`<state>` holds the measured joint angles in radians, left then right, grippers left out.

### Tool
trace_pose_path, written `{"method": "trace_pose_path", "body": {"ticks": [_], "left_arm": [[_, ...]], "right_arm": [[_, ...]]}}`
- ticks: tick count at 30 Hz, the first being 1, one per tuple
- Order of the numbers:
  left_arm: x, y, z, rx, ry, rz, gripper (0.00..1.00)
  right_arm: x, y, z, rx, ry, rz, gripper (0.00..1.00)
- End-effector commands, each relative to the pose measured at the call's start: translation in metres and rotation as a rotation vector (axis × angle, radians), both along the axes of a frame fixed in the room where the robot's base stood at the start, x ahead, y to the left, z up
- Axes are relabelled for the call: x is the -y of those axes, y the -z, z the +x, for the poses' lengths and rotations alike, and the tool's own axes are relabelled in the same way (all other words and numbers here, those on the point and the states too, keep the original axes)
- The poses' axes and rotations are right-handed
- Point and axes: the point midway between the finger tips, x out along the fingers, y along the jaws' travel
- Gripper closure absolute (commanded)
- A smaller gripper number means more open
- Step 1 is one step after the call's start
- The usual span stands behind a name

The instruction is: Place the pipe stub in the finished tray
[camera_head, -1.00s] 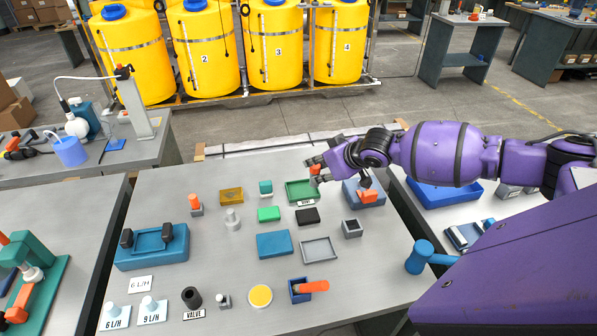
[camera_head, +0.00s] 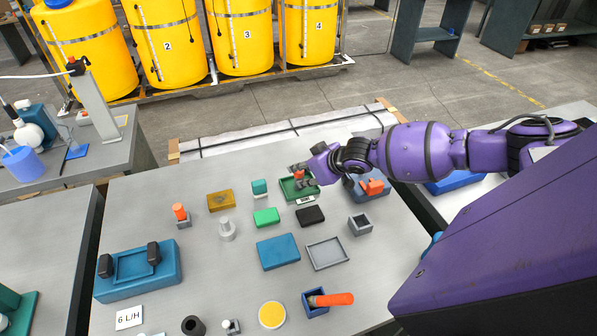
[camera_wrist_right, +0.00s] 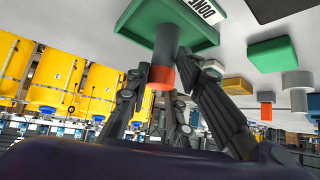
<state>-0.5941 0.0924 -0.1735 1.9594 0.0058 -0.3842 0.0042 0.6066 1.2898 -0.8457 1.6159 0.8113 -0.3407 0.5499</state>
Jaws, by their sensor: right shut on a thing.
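The pipe stub, a grey cylinder with an orange end, shows in the right wrist view (camera_wrist_right: 162,62). Its orange end shows in the head view (camera_head: 298,171). The green tray with a DONE label (camera_head: 285,190) lies on the far part of the bench; it also fills the top of the wrist view (camera_wrist_right: 135,28). My right gripper (camera_head: 304,177) is shut on the stub's orange end, over the tray. The stub's grey end points at the tray floor; I cannot tell whether it touches. My left gripper is out of view.
A blue fixture with an orange part (camera_head: 372,188) stands close right of the tray. A grey shallow tray (camera_head: 327,254) lies closer to me.

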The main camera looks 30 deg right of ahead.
Motion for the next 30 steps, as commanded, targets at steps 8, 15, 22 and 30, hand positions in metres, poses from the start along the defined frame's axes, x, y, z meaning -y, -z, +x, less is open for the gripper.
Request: {"method": "trace_pose_path", "body": {"ticks": [8, 15, 22, 30], "left_arm": [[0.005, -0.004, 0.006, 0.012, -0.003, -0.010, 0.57], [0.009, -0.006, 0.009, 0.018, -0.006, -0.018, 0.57], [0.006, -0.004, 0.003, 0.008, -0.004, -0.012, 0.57], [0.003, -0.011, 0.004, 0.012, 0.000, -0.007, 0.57]], "right_arm": [[0.000, -0.001, 0.001, 0.003, 0.001, 0.000, 1.00], [0.000, -0.002, 0.000, 0.003, 0.001, 0.000, 0.60], [0.000, -0.004, 0.001, 0.004, 0.001, -0.001, 0.60], [0.008, -0.035, -0.025, 0.006, 0.001, -0.003, 0.60]]}}
